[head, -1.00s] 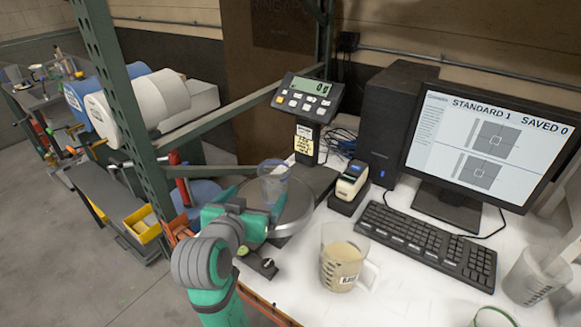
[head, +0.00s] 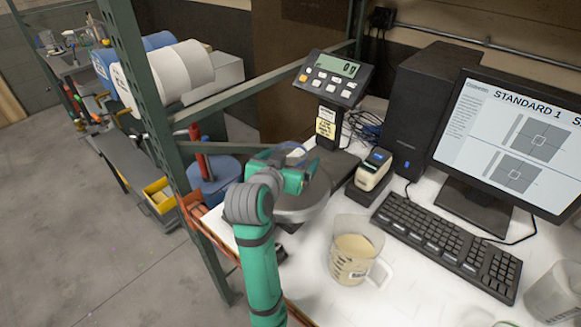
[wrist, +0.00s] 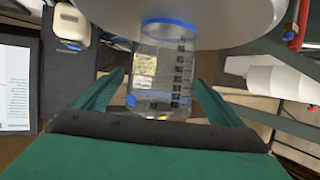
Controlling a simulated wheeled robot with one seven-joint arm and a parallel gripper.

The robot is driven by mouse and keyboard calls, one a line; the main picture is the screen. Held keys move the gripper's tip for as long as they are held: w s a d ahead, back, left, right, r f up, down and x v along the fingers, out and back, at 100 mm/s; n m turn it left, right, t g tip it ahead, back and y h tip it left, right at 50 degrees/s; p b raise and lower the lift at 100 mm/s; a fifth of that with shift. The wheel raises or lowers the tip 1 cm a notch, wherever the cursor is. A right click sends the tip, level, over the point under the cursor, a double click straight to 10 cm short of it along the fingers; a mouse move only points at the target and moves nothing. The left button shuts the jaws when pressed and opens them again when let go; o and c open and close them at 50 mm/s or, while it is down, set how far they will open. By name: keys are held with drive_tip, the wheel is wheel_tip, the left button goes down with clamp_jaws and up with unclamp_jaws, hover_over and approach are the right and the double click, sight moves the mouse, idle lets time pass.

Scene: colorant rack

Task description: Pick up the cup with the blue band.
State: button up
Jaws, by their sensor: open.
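The clear cup with the blue band (wrist: 165,75) stands between the two fingers of my gripper in the wrist view. It has dark graduation marks on its side, and its blue band shows next to the round scale pan (wrist: 215,22). My gripper (head: 293,170) is open around the cup; I cannot tell whether either finger touches it. In the head view my gripper is over the scale pan (head: 305,207) and hides most of the cup.
A beaker of beige liquid (head: 352,255) stands on the white bench right of my arm. The scale display (head: 335,75), label printer (head: 373,170), keyboard (head: 445,240) and monitor (head: 515,140) stand behind and right. A green rack post (head: 165,130) rises left of my arm.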

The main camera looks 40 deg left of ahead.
sight(295, 154)
drive_tip(key=shift+x, duration=1.65)
drive_tip(key=c, duration=1.2)
drive_tip(key=shift+r, duration=0.15)
